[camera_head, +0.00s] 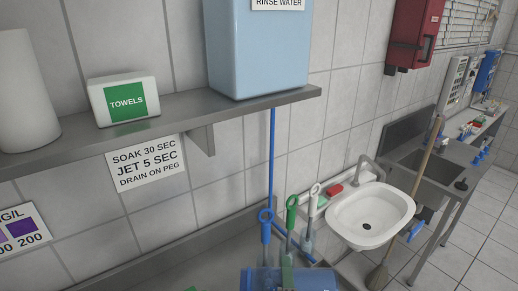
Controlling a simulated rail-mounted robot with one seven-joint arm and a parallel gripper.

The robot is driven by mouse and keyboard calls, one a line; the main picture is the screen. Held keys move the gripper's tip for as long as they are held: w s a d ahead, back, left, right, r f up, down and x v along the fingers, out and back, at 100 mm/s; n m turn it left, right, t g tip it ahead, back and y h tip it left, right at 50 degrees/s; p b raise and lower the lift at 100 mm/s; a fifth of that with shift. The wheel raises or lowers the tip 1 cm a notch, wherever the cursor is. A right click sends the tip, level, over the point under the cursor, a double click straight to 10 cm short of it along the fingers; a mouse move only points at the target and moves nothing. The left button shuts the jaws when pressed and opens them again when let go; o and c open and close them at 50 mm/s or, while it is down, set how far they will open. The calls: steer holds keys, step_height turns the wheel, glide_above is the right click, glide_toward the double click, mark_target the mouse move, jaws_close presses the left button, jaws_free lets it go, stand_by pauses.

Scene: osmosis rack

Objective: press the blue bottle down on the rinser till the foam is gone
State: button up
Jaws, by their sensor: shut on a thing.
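A blue rounded object (262,281) shows at the bottom edge of the head view, cut off by the frame. I cannot tell whether it is the blue bottle or a holder. The rinser cannot be made out, and no foam is visible. My gripper is not in view, so its place relative to the bottle is hidden. A light blue tank (258,50) labelled RINSE WATER stands on the shelf, with a thin blue tube (271,150) running down from it.
Blue, green (291,213) and white (313,200) loop-handled tools stand just behind the blue object. A metal shelf (190,112) with a towel box (124,100) crosses the upper left. A white basin (370,213) is at right, with a broom (408,210) leaning beside it.

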steer(key=shift+r+n, duration=0.1)
steer(key=shift+n, duration=0.2)
